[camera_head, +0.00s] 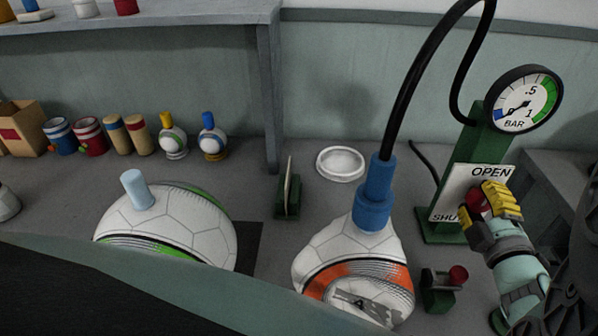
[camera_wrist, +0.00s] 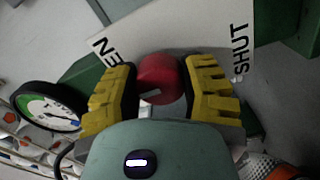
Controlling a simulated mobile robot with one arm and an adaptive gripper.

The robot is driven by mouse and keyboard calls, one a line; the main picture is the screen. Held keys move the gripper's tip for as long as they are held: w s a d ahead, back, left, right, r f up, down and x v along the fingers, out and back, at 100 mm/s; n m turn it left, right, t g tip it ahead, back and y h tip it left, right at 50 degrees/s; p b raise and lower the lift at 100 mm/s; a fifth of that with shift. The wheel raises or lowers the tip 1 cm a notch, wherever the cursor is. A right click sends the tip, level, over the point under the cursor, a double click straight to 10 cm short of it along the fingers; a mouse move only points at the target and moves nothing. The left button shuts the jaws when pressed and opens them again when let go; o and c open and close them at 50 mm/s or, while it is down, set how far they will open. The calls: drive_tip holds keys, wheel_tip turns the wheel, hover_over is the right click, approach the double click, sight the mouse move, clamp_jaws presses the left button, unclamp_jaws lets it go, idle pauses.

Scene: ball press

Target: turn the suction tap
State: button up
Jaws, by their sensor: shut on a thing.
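The suction tap is a round red knob (camera_head: 476,204) on a white plate (camera_head: 463,189) marked OPEN at the top and SHUT at the bottom left. The plate is on a green stand (camera_head: 478,146). My gripper (camera_head: 493,201) has its yellow fingers closed around the knob.
A white ball with an orange band (camera_head: 345,268) sits under a blue fitting (camera_head: 375,195) on a black hose. A small red-knobbed green block (camera_head: 440,291) stands just left of my arm. A green-banded ball (camera_head: 168,228) and a white dish (camera_head: 341,164) are further left.

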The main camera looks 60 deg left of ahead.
drive_tip(key=shift+f, duration=0.1)
drive_tip(key=o, duration=1.2)
drive_tip(key=shift+v, duration=6)
